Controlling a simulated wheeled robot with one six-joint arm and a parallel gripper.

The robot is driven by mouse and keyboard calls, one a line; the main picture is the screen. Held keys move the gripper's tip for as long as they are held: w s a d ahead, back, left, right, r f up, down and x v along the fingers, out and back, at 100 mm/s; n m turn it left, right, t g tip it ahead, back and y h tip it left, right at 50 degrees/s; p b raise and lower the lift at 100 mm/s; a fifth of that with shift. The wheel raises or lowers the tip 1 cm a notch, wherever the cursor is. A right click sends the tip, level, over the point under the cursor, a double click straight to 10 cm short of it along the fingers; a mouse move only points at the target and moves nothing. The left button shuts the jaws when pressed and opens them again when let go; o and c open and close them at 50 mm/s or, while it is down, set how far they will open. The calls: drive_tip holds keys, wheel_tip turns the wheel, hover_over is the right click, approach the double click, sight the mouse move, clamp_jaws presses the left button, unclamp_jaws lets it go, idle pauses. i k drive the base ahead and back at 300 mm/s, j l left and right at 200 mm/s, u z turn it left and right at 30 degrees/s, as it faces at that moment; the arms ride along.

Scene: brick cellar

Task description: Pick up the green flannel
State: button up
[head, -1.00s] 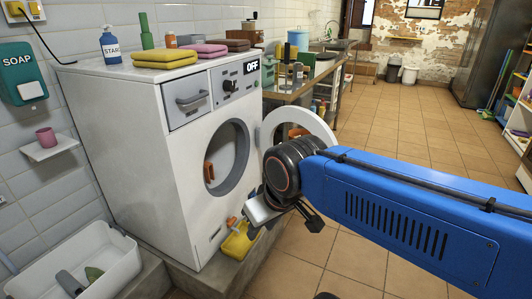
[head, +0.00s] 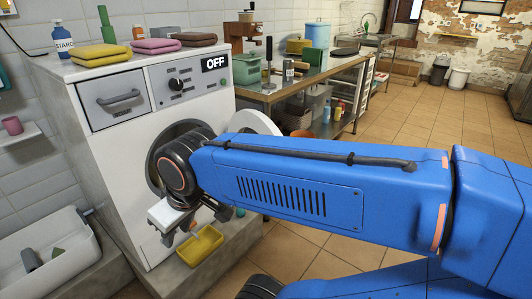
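I cannot pick out a folded cloth that is surely the green flannel. A small green piece (head: 57,254) lies in the white tub at the lower left; its kind is unclear. An olive-green block-like thing (head: 298,46) sits on the back bench, also too small to tell. Folded cloths in yellow (head: 100,54), pink (head: 156,45) and brown (head: 195,39) lie on the washing machine. My gripper (head: 196,226) is in front of the machine's lower front, below the drum opening. Its dark fingers look spread apart, with nothing seen held.
The white washing machine (head: 108,150) reads OFF. Its round door (head: 258,122) stands open, and my arm covers much of the opening. A yellow tray (head: 203,246) is on the ledge below my gripper. The white tub (head: 35,228) is at left. Tiled floor is free at right.

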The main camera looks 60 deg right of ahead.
sight(311, 55)
drive_tip(key=k+l, duration=0.1)
drive_tip(key=l, duration=0.3)
drive_tip(key=k+l, duration=0.15)
drive_tip(key=l, duration=0.25)
drive_tip(key=k+l+u, duration=0.1)
drive_tip(key=l, duration=0.3)
drive_tip(key=k+l, duration=0.15)
drive_tip(key=l, duration=0.2)
drive_tip(key=k+l, duration=0.1)
drive_tip(key=l, duration=0.3)
drive_tip(key=k+l+u, duration=0.1)
drive_tip(key=l, duration=0.3)
drive_tip(key=k+l, duration=0.2)
drive_tip(key=l, duration=0.15)
drive_tip(key=k+l, duration=0.15)
drive_tip(key=l, duration=0.25)
drive_tip(key=z, duration=1.55)
